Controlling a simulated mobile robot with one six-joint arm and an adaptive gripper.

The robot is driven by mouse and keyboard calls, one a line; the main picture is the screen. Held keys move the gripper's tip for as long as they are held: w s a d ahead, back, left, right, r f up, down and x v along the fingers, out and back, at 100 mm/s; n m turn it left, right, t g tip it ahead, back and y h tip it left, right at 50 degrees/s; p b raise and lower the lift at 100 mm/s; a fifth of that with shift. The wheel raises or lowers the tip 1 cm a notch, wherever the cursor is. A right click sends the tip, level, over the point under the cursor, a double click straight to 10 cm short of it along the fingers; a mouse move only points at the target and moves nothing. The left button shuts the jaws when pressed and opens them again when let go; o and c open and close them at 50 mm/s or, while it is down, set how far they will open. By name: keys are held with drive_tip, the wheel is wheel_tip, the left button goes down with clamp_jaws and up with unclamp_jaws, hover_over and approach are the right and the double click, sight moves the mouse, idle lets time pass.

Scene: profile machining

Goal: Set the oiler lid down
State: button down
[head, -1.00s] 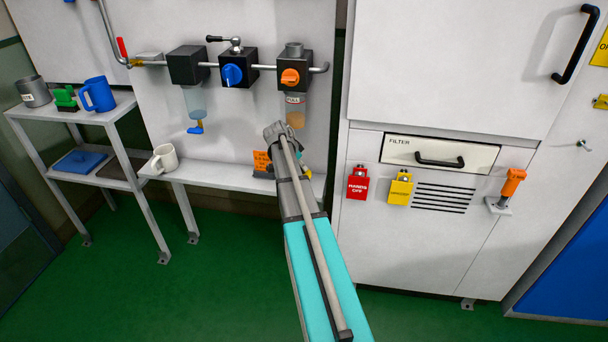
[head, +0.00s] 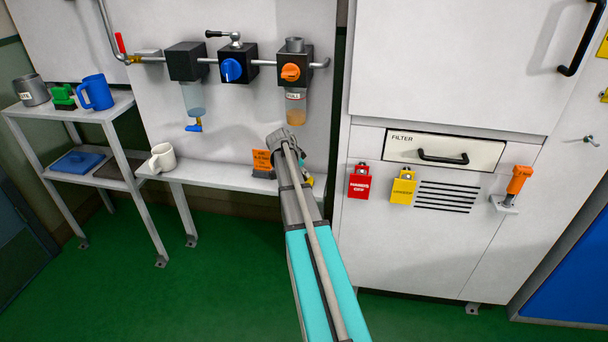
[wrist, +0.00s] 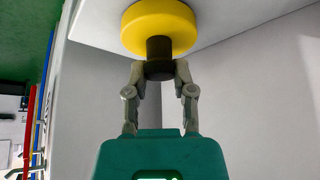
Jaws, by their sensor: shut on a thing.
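The oiler lid is a yellow disc (wrist: 160,27) with a dark knob (wrist: 159,57), at the top of the wrist view. My gripper (wrist: 160,72) is shut on the knob. The lid is in front of a white shelf surface; I cannot tell whether it touches it. In the head view my arm covers most of the gripper and lid; a small yellow piece of the lid (head: 309,181) shows beside the arm at the right end of the low white shelf (head: 215,176).
An orange sign (head: 262,162) stands on the shelf just left of my gripper. The bowl marked FULL (head: 294,105) hangs above. A white cabinet (head: 440,230) stands to the right. The shelf's middle is clear.

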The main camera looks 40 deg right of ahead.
drive_tip(key=shift+f, duration=0.15)
drive_tip(key=shift+c, duration=2.3)
unclamp_jaws()
drive_tip(key=shift+r, duration=0.2)
drive_tip(key=p+v, duration=0.4)
drive_tip(key=shift+a+r, duration=0.1)
drive_tip(key=shift+r, duration=0.2)
drive_tip(key=p+v, duration=0.6)
drive_tip(key=v, duration=0.1)
drive_tip(key=shift+a+r, duration=0.15)
drive_tip(key=s+a+n+y, duration=0.2)
drive_tip(key=s+a+n, duration=0.3)
drive_tip(key=a, duration=0.7)
drive_tip(key=s+a+f+n+y, duration=0.1)
drive_tip(key=s+a+n, duration=0.5)
drive_tip(key=a, duration=0.6)
drive_tip(key=s+a+f+n+y, duration=0.1)
drive_tip(key=s+a+n+y, duration=0.2)
drive_tip(key=a, duration=1)
drive_tip(key=s+n, duration=0.3)
drive_tip(key=n, duration=0.1)
drive_tip(key=shift+s+f+n, duration=0.25)
drive_tip(key=shift+n, duration=0.15)
